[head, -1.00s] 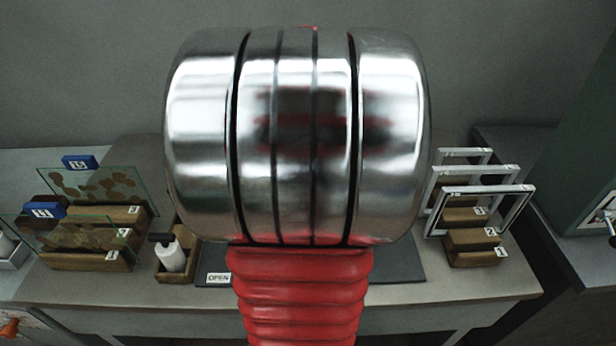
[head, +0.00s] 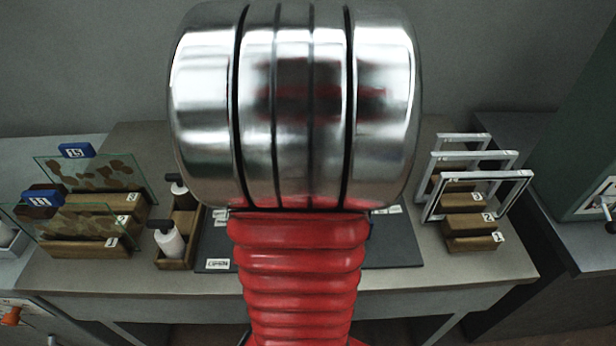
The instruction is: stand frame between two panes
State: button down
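Several metal frames stand upright in slotted wooden blocks at the right of the table. The front frame (head: 478,178), a middle frame (head: 473,157) and a back frame (head: 463,138) show their rims. At the left, two glass panes with brown blotches stand in wooden blocks: a back pane (head: 108,172) and a front pane (head: 72,222). Each carries a blue numbered tag. A wooden block (head: 128,207) lies between them. My arm fills the middle of the head view. My gripper is not seen, and what lies behind the arm is hidden.
A wooden caddy (head: 172,263) with white, dark-topped bottles (head: 171,241) stands right of the panes. A dark mat (head: 398,245) with small white labels lies mid-table, partly behind my arm. A green cabinet (head: 590,160) stands at the far right. The table's front edge is clear.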

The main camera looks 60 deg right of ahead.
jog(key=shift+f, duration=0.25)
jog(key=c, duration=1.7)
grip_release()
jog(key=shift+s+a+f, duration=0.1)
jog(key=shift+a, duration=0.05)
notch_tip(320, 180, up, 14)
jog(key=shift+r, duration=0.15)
